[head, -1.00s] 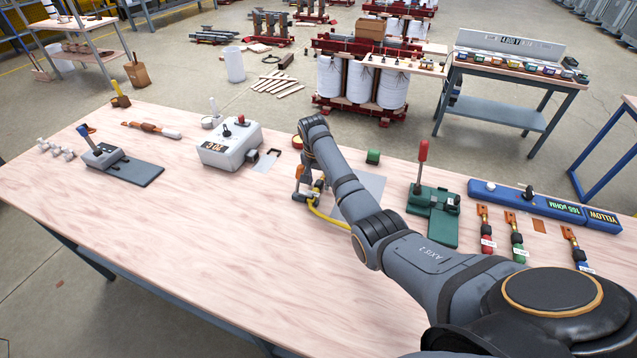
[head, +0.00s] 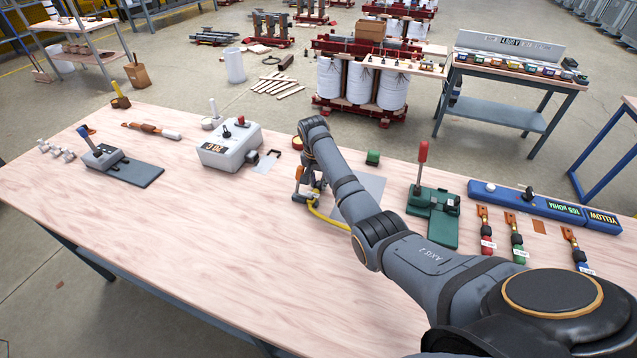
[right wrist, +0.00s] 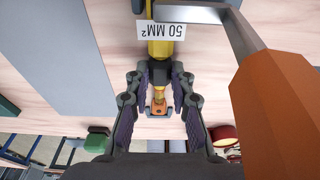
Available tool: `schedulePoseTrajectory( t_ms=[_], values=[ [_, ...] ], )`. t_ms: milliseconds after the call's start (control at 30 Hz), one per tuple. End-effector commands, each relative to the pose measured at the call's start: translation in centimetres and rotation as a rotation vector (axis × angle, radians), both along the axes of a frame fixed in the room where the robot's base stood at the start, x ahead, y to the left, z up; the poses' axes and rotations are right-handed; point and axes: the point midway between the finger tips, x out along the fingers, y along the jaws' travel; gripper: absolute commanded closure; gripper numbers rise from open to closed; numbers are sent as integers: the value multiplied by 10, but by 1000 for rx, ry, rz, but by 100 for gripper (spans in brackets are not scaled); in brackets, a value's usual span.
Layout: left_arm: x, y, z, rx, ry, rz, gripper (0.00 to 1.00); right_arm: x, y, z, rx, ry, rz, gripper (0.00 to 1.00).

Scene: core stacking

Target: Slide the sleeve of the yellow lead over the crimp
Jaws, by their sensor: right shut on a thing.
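The yellow lead (head: 326,217) runs out from under my right arm on the bench. In the right wrist view the lead (right wrist: 160,48) carries a white tag reading 50 MM². Its black sleeve (right wrist: 160,72) sits between the fingertips of my right gripper (right wrist: 159,76), which is shut on it. The crimp (right wrist: 158,95), yellow-orange, shows just below the sleeve, with a copper lug (right wrist: 158,109) at the end. In the head view the gripper (head: 312,190) is partly hidden by my arm. How far the sleeve covers the crimp is unclear. My left gripper is not in view.
An orange block with a grey metal bar (right wrist: 275,100) stands close beside the lead. A grey sheet (head: 370,188) lies right of the gripper. A green press with red handle (head: 432,212) and several leads are farther right. The bench's front left is clear.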

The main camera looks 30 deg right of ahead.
Motion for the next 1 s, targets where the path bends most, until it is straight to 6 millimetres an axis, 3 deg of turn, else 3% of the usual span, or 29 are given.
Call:
schedulePoseTrajectory(
  t_ms=[1000],
  values=[
    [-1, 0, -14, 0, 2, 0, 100, 11, -12, -1, 0, -1, 0, 100]
  ],
)
